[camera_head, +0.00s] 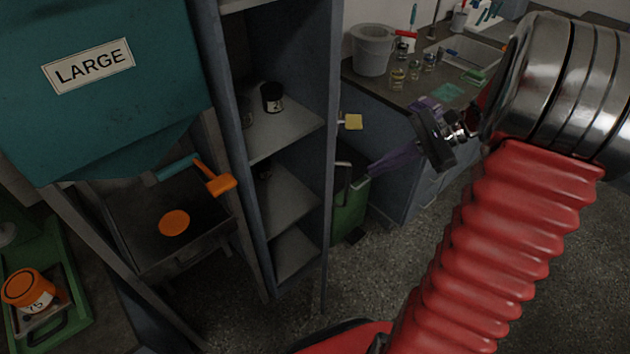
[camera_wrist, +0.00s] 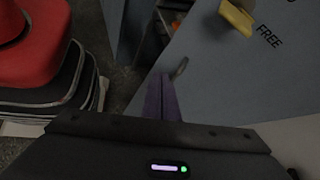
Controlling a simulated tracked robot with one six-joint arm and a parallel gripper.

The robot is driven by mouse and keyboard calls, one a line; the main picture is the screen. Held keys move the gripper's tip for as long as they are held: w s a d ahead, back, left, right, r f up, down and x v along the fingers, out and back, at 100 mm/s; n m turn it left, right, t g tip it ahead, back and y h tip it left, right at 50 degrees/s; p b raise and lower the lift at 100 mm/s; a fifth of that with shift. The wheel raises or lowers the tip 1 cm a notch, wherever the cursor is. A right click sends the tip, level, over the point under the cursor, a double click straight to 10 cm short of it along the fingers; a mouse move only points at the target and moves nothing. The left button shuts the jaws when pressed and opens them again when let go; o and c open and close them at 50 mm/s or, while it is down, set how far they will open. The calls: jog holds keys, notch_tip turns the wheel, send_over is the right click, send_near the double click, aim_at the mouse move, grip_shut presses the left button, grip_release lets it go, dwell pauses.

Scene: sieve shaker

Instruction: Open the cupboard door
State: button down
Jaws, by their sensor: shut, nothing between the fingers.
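The tall blue-grey cupboard (camera_head: 232,130) stands left of centre in the head view, its shelves uncovered. A grey panel (camera_wrist: 225,80) with the word FREE fills the right of the wrist view; it looks like the cupboard door, standing open. A yellow handle (camera_wrist: 237,17) is at the panel's upper part. The yellow handle also shows in the head view (camera_head: 352,122), sticking out to the right of the cupboard. My gripper (camera_head: 372,170) has purple fingers, shut and empty, to the right of the cupboard and below the handle. The fingers (camera_wrist: 163,98) appear apart from the handle in the wrist view.
A green bin (camera_head: 349,210) stands on the floor right of the cupboard. A counter (camera_head: 440,92) with a grey bucket (camera_head: 373,50) and several jars lies behind my gripper. A teal hopper (camera_head: 130,120) marked LARGE is at left. Open floor lies in front.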

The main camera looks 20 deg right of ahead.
jog(key=s+a+r+n+t+h, duration=0.1)
jog(key=s+a+r+n+h, duration=0.2)
jog(key=s+a+n+h, duration=0.2)
jog(key=s+a+r+n+t+h, duration=0.1)
jog(key=s+a+r+n+h, duration=0.2)
jog(key=a+n, duration=0.9)
jog(key=s+a+h, duration=0.2)
jog(key=shift+s+n, duration=0.3)
jog(key=shift+s, duration=0.05)
jog(key=shift+a+r, duration=0.1)
